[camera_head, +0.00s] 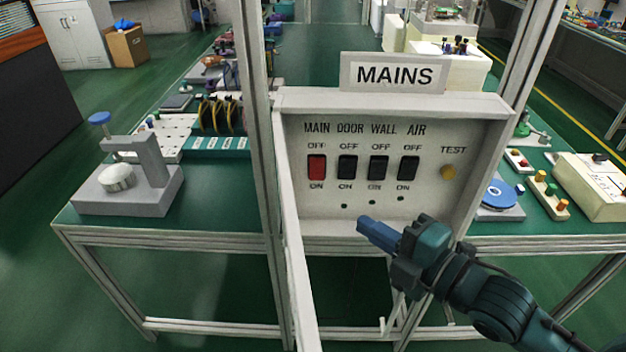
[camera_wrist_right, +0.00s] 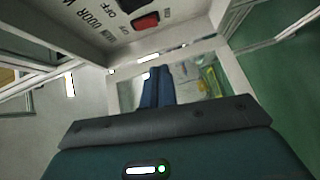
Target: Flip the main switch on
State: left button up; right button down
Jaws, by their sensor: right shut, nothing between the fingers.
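The main switch (camera_head: 317,167) is a red rocker under the label MAIN, leftmost in a row on the white MAINS panel (camera_head: 460,205). OFF is printed above it and ON below. I cannot tell which way it is tipped. It also shows at the top of the right wrist view (camera_wrist_right: 146,21). My right gripper (camera_head: 367,227) is shut and empty, its blue fingers together. It is in front of the panel's lower part, below and right of the red switch, apart from it. The fingers also show in the wrist view (camera_wrist_right: 156,88). My left gripper is not in view.
Black DOOR (camera_head: 347,167), WALL (camera_head: 378,168) and AIR (camera_head: 408,168) switches stand right of the red one, then a yellow TEST button (camera_head: 447,172). The panel has a raised rim. A frame post (camera_head: 262,150) rises at its left. A grey fixture (camera_head: 130,185) stands further left.

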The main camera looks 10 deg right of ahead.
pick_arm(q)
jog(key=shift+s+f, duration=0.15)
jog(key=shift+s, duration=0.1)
pick_arm(e)
jog(key=shift+s, duration=0.1)
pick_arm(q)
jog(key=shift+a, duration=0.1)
pick_arm(e)
jog(key=p, duration=0.2)
send_near(310, 179)
jog(key=x, duration=0.5)
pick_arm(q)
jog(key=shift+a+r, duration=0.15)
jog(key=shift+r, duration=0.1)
pick_arm(e)
jog(key=shift+w+a, duration=0.25)
jog(key=shift+w, duration=0.05)
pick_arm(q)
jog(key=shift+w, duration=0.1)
